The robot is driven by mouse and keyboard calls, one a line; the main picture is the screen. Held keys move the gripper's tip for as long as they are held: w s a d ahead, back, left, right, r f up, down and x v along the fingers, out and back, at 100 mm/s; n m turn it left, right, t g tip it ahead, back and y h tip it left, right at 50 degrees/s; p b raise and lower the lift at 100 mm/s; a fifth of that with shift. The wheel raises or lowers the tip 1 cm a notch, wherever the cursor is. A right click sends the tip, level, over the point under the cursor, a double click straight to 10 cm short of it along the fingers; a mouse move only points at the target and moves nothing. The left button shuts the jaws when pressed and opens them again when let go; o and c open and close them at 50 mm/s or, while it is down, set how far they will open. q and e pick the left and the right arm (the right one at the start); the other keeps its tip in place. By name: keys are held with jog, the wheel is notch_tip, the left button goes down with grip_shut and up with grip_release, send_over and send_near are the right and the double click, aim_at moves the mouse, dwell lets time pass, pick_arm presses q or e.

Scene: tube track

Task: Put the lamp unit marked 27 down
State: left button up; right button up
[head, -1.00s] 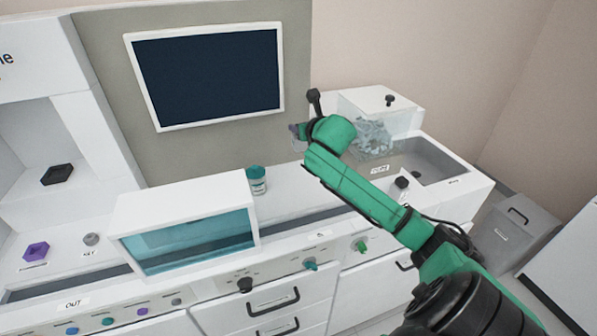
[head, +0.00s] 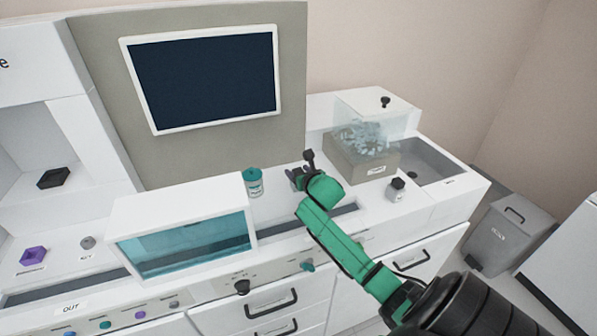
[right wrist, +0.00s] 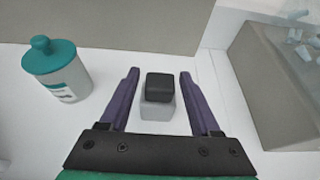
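A small block-shaped unit with a black cap and pale grey body (right wrist: 159,102) shows between the fingers in the right wrist view. No number can be read on it, so I cannot confirm that it is the lamp unit marked 27. It appears to stand upright on the white counter. My right gripper (right wrist: 160,84) has its purple fingers on either side, with a visible gap at each, so it is open around the unit. In the head view the right gripper (head: 298,174) is low over the counter and largely hides the unit. My left gripper is not in view.
A teal-lidded bottle (head: 254,183) stands left of the right gripper; it also shows in the right wrist view (right wrist: 56,70). A box with clear pieces (head: 362,152) is to the right. A small black-topped container (head: 396,189) stands near the front. A teal-windowed case (head: 184,238) is at left.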

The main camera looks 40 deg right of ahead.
jog(key=shift+r, duration=0.2)
jog(key=v, duration=1.2)
jog(key=shift+b, duration=0.3)
jog(key=shift+s+a+f, duration=0.1)
jog(key=shift+f, duration=0.05)
